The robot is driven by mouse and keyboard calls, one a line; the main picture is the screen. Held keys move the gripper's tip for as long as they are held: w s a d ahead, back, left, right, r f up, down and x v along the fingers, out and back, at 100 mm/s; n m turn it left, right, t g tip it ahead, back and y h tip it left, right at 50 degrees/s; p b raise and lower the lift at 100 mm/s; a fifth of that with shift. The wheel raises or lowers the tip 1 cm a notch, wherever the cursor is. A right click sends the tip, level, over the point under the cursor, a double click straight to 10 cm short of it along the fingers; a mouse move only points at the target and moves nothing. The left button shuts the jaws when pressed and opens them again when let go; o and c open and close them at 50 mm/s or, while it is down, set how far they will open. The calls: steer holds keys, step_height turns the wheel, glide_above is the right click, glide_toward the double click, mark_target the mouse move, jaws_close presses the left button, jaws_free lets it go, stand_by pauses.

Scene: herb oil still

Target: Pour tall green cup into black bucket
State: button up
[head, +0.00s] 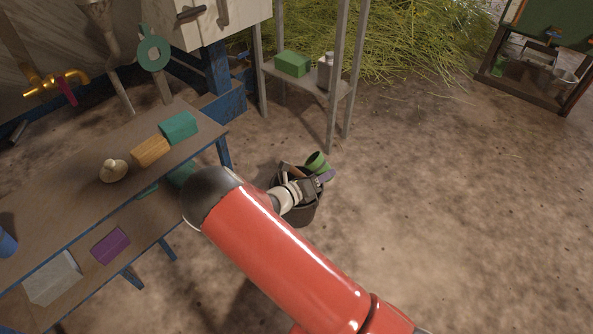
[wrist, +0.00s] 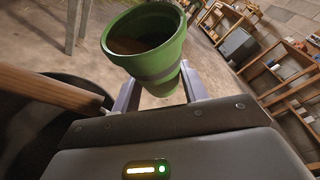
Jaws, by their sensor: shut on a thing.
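The tall green cup (wrist: 145,48) is in my gripper (wrist: 160,88), with the jaws shut around its lower part. Brown contents show inside its mouth in the wrist view. In the head view the cup (head: 317,161) is tilted, above the far rim of the black bucket. The black bucket (head: 304,214) stands on the ground, and my gripper (head: 322,177) is over it. My arm and wrist hide part of the bucket. In the wrist view a dark bucket edge (wrist: 62,80) shows at left, with a wooden handle crossing it.
A workbench (head: 70,222) at left holds a teal box (head: 178,126), an orange box (head: 150,151) and a lidded pale item (head: 113,171). A purple box (head: 110,245) lies on its lower shelf. A grey shelf stand (head: 308,82) is behind the bucket. Open dirt ground lies to the right.

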steer(key=shift+d+r+n+h, duration=0.1)
steer(key=shift+r+n+h, duration=0.3)
steer(key=shift+n, duration=0.2)
stand_by(0.5)
steer(key=shift+f+n+t+h+b, duration=0.3)
steer(key=shift+n+t+b, duration=0.1)
steer(key=shift+n+b, duration=0.45)
stand_by(0.5)
steer(key=shift+r+n+t+b, duration=0.35)
steer(key=shift+r+n, duration=0.15)
steer(key=shift+n, duration=0.25)
stand_by(0.6)
steer(key=shift+w+a+r+n+t+h+p, duration=0.15)
steer(key=shift+a+r+n+t+p, duration=0.05)
steer(key=shift+a+r+n+p, duration=0.2)
steer(key=shift+w+a+r+n+t+h+p, duration=0.15)
steer(key=shift+a+n+p, duration=0.2)
steer(key=shift+n, duration=0.15)
stand_by(0.5)
steer(key=shift+f, duration=0.1)
